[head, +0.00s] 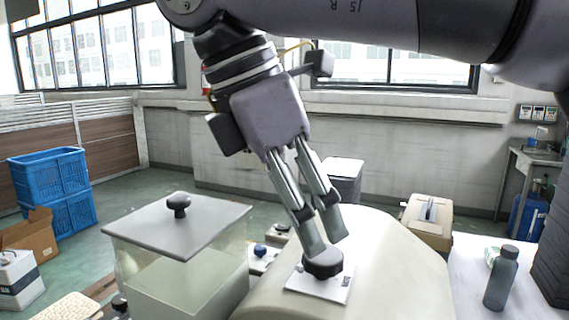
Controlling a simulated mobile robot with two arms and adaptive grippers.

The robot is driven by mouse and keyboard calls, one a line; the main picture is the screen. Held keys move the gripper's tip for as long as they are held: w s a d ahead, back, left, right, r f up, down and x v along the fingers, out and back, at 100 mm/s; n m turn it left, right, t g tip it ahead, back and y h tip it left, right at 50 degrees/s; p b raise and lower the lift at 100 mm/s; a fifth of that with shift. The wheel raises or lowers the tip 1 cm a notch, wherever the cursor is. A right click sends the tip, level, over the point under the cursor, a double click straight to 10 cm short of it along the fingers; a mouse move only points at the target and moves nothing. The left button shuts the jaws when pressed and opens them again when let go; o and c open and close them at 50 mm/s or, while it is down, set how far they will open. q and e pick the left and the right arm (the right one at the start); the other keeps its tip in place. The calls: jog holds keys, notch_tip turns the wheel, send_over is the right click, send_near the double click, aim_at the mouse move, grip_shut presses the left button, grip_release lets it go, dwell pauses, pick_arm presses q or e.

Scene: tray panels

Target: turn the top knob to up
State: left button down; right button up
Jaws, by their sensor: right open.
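A dark round knob (323,264) sits on a small white plate (318,287) on a cream rounded surface. My right gripper (325,238) comes down from above, with its fingertips right at the knob's upper side. Its fingers are a little apart. I cannot tell whether they touch the knob or stand just behind it. The frame does not settle which knob is the top one, and the pointing direction of the dark knob is unclear. My left gripper is not in view.
A clear box with a grey lid (220,219) and black handle stands left of the knobs. A dark bottle (502,278) stands on a white table at the right. A beige box (428,222) is behind. Blue crates (52,176) stand far left.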

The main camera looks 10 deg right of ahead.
jog(key=v, duration=0.7)
jog(key=shift+s, duration=0.1)
jog(key=shift+f, duration=0.1)
